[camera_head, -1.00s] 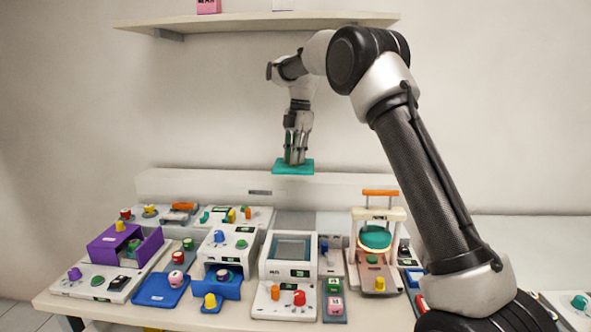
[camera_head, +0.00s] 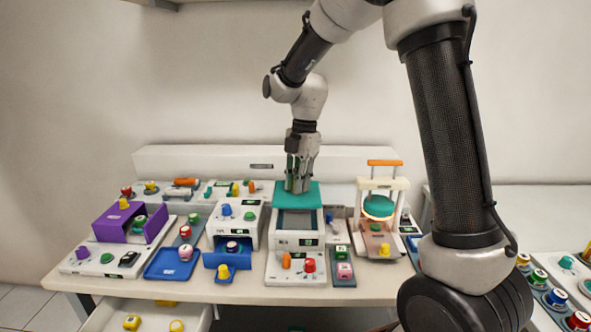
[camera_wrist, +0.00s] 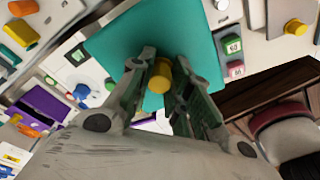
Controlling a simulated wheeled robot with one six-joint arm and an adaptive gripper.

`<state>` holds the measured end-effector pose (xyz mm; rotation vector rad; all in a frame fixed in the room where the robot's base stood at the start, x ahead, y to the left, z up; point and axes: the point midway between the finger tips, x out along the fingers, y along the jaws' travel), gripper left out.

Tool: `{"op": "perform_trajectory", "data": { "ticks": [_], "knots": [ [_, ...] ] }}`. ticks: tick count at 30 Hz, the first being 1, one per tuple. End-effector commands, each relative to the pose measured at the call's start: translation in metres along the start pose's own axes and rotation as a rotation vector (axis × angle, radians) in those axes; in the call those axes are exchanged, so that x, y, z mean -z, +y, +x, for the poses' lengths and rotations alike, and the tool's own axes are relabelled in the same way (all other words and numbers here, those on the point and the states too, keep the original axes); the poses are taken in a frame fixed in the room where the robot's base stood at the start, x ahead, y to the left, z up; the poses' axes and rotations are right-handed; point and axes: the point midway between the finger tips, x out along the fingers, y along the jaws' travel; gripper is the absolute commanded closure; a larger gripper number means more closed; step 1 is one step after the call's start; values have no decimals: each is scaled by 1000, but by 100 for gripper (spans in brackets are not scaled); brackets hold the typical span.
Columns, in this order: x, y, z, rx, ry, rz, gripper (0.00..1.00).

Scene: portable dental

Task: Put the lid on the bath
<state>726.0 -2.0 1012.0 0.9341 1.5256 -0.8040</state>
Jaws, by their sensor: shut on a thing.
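The lid is a flat teal plate (camera_head: 312,198) with a yellow knob (camera_wrist: 160,76) on top, seen clearly in the wrist view. My gripper (camera_head: 299,188) points down and is shut on the yellow knob, with a finger on each side. The bath is the white box (camera_head: 298,240) with a grey sunken window (camera_head: 297,222), at the middle of the table. The lid shows over the back part of the bath and leaves the grey window partly uncovered in the head view. I cannot tell whether the lid touches the bath's rim.
A white and blue unit (camera_head: 235,225) stands close on the left of the bath. A frame with an orange handle (camera_head: 384,163) and a teal disc stands on the right. A purple box (camera_head: 125,222) and a blue tray (camera_head: 173,262) lie further left.

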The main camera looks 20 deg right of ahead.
Motion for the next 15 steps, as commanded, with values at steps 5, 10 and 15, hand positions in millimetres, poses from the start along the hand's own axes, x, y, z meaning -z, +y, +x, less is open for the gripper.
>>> {"op": "perform_trajectory", "data": {
  "ticks": [5,10,15],
  "knots": [
    [-2,0,16,2,0,0,100],
    [-5,0,34,1,0,-1,100],
    [-8,0,50,2,0,-1,100]
  ]
}}
